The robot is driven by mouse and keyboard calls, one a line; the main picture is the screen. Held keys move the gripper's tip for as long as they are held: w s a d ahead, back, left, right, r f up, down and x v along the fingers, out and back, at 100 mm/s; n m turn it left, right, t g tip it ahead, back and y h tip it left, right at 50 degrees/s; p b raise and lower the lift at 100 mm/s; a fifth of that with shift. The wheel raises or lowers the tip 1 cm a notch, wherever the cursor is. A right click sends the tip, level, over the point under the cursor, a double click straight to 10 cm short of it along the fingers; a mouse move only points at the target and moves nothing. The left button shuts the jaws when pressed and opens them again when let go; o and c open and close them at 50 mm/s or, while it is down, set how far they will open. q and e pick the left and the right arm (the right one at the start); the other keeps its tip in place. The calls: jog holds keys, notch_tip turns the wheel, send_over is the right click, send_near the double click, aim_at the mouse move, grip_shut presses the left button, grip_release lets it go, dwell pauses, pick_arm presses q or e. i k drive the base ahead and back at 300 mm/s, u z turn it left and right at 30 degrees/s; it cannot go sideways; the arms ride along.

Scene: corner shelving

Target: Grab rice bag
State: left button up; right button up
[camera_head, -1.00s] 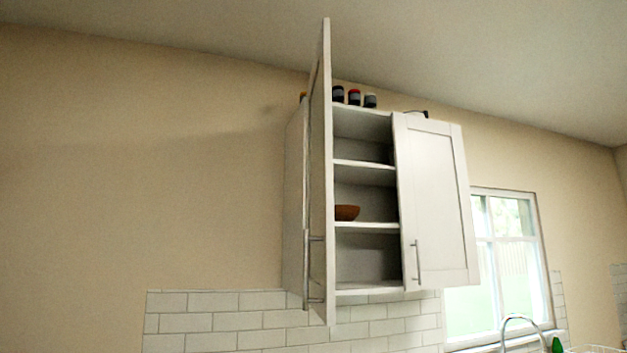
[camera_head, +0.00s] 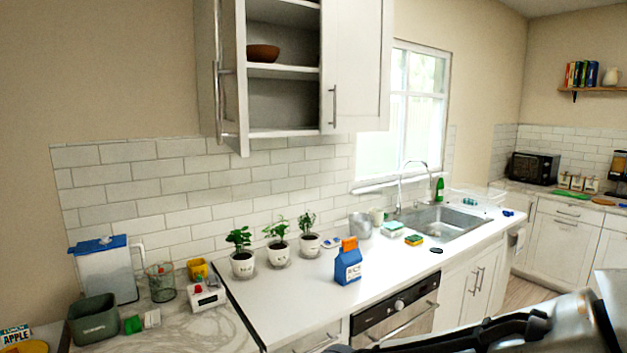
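The rice bag (camera_head: 348,263) is a blue carton-like pack with an orange top and a pale label. It stands upright on the white counter, right of the potted plants and above the oven front. A dark and grey part of my own arm shows at the bottom right, well below and apart from the bag. No gripper fingertips can be made out in the head view.
Several potted plants (camera_head: 279,255) stand left of the bag. A sink (camera_head: 436,222), sponges (camera_head: 414,239) and a metal pot (camera_head: 360,226) are to the right. An open wall cabinet (camera_head: 284,105) with a brown bowl (camera_head: 263,53) hangs above. Counter before the plants is clear.

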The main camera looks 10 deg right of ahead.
aim_at(347, 265)
jog(key=z, duration=1.2)
jog(key=i, duration=2.1)
jog(key=u, duration=1.25)
jog(key=i, duration=0.5)
jog(key=z, duration=0.05)
